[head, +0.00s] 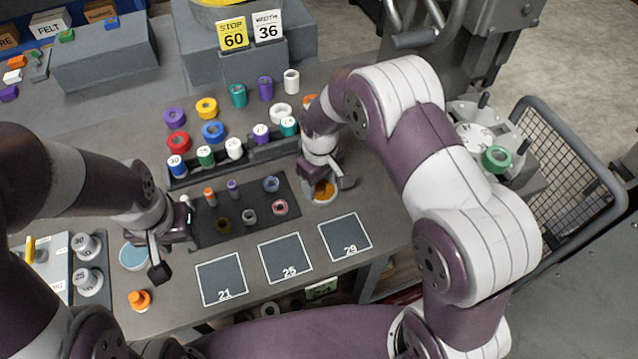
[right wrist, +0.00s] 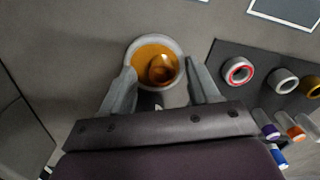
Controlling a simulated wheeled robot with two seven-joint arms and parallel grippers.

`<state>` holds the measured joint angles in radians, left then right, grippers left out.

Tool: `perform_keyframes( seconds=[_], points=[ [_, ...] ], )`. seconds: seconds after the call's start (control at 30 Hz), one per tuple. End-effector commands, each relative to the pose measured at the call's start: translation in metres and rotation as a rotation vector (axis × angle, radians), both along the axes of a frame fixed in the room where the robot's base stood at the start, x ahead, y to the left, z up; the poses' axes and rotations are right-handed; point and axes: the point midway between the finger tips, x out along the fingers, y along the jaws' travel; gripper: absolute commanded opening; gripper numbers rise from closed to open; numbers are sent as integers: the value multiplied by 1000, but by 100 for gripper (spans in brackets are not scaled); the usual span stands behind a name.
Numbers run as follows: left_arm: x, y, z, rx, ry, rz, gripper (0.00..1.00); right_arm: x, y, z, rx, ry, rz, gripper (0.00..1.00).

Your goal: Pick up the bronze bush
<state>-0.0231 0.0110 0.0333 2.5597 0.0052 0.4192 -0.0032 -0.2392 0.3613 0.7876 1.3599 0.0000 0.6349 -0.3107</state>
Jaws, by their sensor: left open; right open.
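A bronze-brown ring, the bronze bush by its colour, lies (head: 222,225) at the front left of a dark mat (head: 206,238). It shows partly at the right edge of the right wrist view (right wrist: 312,87). A round white-rimmed dish (right wrist: 133,46) with an amber inside holds a rounded amber-brown thing (right wrist: 162,69); I cannot tell what that is. My right gripper (right wrist: 161,78) is open, its fingers apart on either side of the dish; it also shows in the head view (head: 328,182). My left gripper (head: 174,244) is open, left of the mat.
A grey ring (head: 249,216), a red-and-white ring (head: 280,207) and a blue-grey ring (head: 271,184) share the mat with small pegs. Tape rolls stand behind. Numbered squares (head: 285,257) lie in front. A blue-filled dish (head: 133,257) and orange item (head: 140,299) are at left.

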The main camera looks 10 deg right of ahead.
Motion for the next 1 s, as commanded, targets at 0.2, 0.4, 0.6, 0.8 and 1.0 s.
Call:
perform_keyframes(
  seconds=[0.2,0.4,0.6,0.8,1.0],
  points=[
    [0,0,0,0,0,0,43,1,0,-2,1,-3,0,61],
    [0,0,0,0,0,0,43,1,0,-2,0,-2,0,0],
    [0,0,0,0,0,0,43,0,0,-2,0,-2,0,0],
    [0,0,-4,0,0,0,43,1,0,6,1,-3,0,0],
    [0,0,-13,0,0,0,43,1,-1,40,1,-5,-1,0]
  ],
)
